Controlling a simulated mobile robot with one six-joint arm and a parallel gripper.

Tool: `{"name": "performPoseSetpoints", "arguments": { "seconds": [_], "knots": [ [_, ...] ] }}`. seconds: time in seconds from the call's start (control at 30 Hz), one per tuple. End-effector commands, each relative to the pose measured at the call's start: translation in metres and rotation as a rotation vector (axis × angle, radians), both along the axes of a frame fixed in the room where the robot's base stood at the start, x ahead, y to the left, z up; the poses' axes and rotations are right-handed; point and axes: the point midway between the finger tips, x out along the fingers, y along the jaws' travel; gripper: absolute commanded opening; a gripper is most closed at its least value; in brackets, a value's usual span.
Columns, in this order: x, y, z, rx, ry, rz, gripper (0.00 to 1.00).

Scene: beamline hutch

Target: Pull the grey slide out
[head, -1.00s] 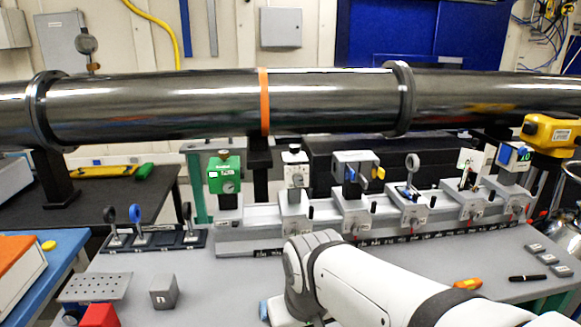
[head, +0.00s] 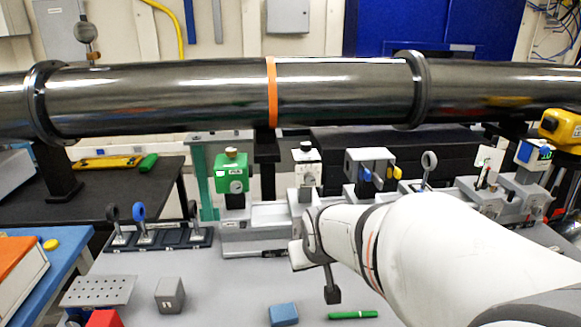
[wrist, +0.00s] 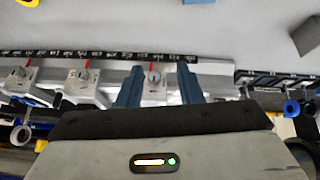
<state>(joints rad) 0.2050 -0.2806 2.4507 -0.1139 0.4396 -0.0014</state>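Grey carriers stand in a row on the long rail (head: 268,215). I cannot tell for certain which part is the grey slide. In the wrist view my gripper (wrist: 159,72) is open, its two blue-grey fingers apart on either side of a grey carrier (wrist: 153,90) with a round knob and red pointer. Nothing is visibly clamped; I cannot tell whether the fingers touch it. This seems to be the carrier under the white unit (head: 306,170) in the head view. There my arm hides the fingers and much of the rail.
A thick dark pipe (head: 180,95) crosses above the rail. A dark holder tray (head: 158,238) with ring mounts stands at left. A grey block (head: 170,295), a blue block (head: 284,314) and a green pen (head: 353,315) lie on the bench.

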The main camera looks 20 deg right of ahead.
Motion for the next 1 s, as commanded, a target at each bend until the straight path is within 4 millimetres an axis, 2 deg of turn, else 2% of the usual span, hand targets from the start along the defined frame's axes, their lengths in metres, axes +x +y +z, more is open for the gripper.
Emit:
{"name": "performPoseSetpoints", "arguments": {
  "seconds": [0.03,0.1,0.23,0.4,0.5,0.7,0.9,1.0],
  "knots": [
    [0.022,-0.026,0.005,-0.024,-0.061,-0.034,0.33],
    [0.05,-0.057,0.01,-0.059,-0.163,-0.06,0.33],
    [0.091,-0.111,0.019,-0.099,-0.35,-0.08,0.33],
    [0.122,-0.18,0.028,-0.141,-0.594,-0.082,0.33],
    [0.127,-0.214,0.033,-0.144,-0.733,-0.074,0.33],
    [0.121,-0.252,0.038,-0.126,-0.934,-0.051,0.33],
    [0.114,-0.265,0.041,-0.111,-1.028,-0.038,0.33],
    [0.119,-0.268,0.042,-0.108,-1.04,-0.035,0.33]
  ]
}}
